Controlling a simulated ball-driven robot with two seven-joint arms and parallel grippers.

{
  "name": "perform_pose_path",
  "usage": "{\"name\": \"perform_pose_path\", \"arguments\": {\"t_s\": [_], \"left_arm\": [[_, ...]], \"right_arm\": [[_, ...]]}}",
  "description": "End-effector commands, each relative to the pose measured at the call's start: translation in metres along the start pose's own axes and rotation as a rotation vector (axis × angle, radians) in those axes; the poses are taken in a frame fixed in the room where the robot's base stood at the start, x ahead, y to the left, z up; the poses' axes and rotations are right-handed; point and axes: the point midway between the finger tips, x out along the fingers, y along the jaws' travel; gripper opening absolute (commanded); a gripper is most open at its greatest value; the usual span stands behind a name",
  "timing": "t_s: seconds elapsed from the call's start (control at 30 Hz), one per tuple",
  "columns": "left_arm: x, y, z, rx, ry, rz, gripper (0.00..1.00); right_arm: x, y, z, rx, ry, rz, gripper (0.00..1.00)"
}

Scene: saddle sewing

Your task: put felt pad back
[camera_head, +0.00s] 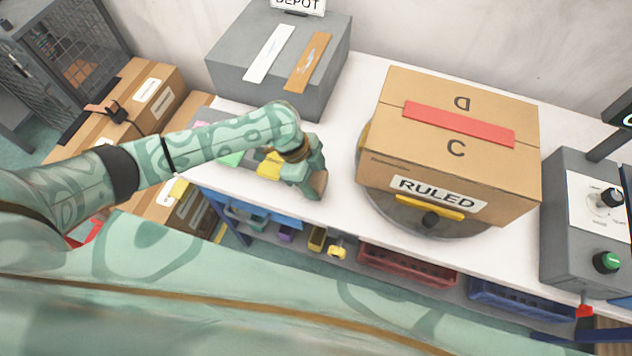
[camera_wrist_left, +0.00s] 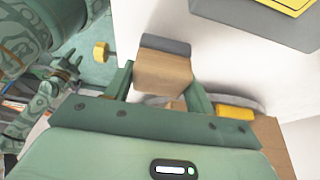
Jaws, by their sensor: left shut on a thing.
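My left gripper (camera_head: 316,182) is over the front left part of the white table, left of the turntable. In the left wrist view its two fingers (camera_wrist_left: 160,88) are shut on a light brown wooden block with a grey layer along its far edge, which looks like the felt pad (camera_wrist_left: 166,45). In the head view the brown block (camera_head: 319,184) shows only in part at the fingertips. A green arm with a small claw (camera_wrist_left: 66,70), likely my right gripper, is at the left of the wrist view, too small to tell its opening.
A cardboard box (camera_head: 380,180) marked RULED sits on a grey turntable (camera_head: 385,215). A grey depot box (camera_head: 235,75) stands at the back left. Green and yellow pieces lie partly behind my left arm. A grey control box (camera_head: 560,220) stands at right. Crates (camera_head: 405,266) are below the table.

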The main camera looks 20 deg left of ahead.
Motion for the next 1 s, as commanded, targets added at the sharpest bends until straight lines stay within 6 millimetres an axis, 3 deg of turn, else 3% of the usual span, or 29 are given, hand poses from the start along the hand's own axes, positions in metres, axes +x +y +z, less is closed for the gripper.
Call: {"name": "perform_pose_path", "arguments": {"t_s": [0.03,0.1,0.43,0.47,0.53,0.83,1.0], "left_arm": [[0.012,0.001,0.004,-0.002,0.001,0.003,0.33],[0.018,0.001,0.007,0.0,-0.001,0.001,0.33],[0.019,0.0,0.007,0.0,-0.001,0.0,0.33],[0.019,0.0,0.007,0.0,-0.001,0.0,0.6],[0.019,0.0,0.007,0.001,-0.001,0.0,0.76],[0.017,0.0,0.006,0.001,-0.001,-0.001,0.76],[-0.009,-0.001,0.006,0.0,-0.002,-0.004,0.76]], "right_arm": [[0.006,0.0,0.002,0.0,-0.003,0.0,0.36],[0.008,0.0,0.002,-0.001,-0.004,0.0,0.36],[0.008,0.003,0.003,-0.002,-0.004,0.003,0.36],[0.008,0.003,0.003,-0.002,-0.004,0.003,0.36],[0.007,0.003,0.003,-0.002,-0.004,0.003,0.36],[0.006,0.003,0.002,-0.002,-0.004,0.003,0.36],[-0.003,0.003,0.0,-0.002,0.0,0.004,0.36]]}}
